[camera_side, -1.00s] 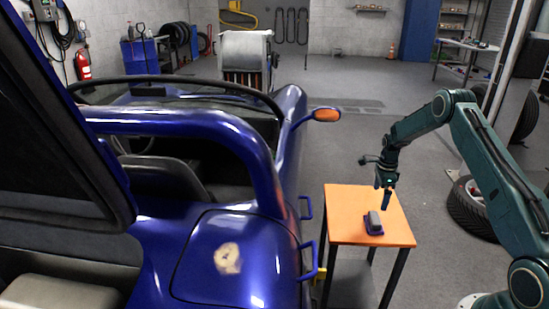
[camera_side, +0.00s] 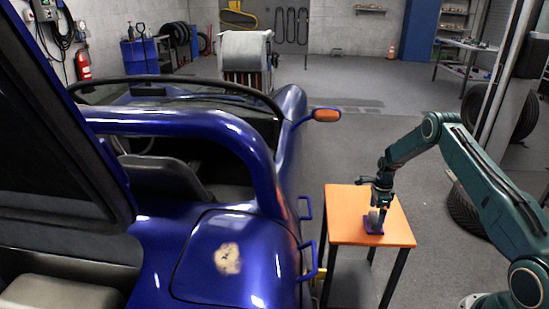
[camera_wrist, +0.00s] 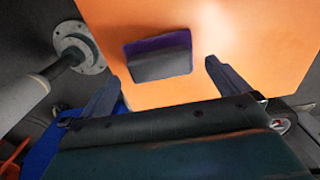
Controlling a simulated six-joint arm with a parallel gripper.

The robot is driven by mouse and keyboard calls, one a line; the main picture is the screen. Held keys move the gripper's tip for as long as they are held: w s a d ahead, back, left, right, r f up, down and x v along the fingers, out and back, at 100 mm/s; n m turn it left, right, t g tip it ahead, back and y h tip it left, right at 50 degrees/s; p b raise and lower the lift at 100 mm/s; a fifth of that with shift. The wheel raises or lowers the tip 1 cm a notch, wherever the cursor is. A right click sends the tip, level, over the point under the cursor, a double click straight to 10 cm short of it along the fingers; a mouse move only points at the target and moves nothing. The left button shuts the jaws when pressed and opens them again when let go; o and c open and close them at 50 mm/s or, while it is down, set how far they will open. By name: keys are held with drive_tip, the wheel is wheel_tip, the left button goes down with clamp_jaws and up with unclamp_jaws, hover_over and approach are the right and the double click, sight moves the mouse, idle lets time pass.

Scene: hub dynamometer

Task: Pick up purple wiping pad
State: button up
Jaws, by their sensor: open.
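The purple wiping pad (camera_side: 372,228) lies flat on the small orange-topped table (camera_side: 345,215). It has a grey block-like handle (camera_side: 374,215) on top, partly hidden by my gripper in the side view. In the wrist view the pad (camera_wrist: 128,48) shows as a thin purple edge around its dark grey handle (camera_wrist: 160,64), a little beyond the fingertips. My gripper (camera_wrist: 162,75) is open, with one finger to each side of the handle's line.
The rest of the tabletop is bare. A tyre (camera_side: 463,212) lies behind my arm.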

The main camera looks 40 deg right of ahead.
sight(375, 217)
drive_tip(key=shift+f, duration=2.15)
drive_tip(key=c, duration=0.7)
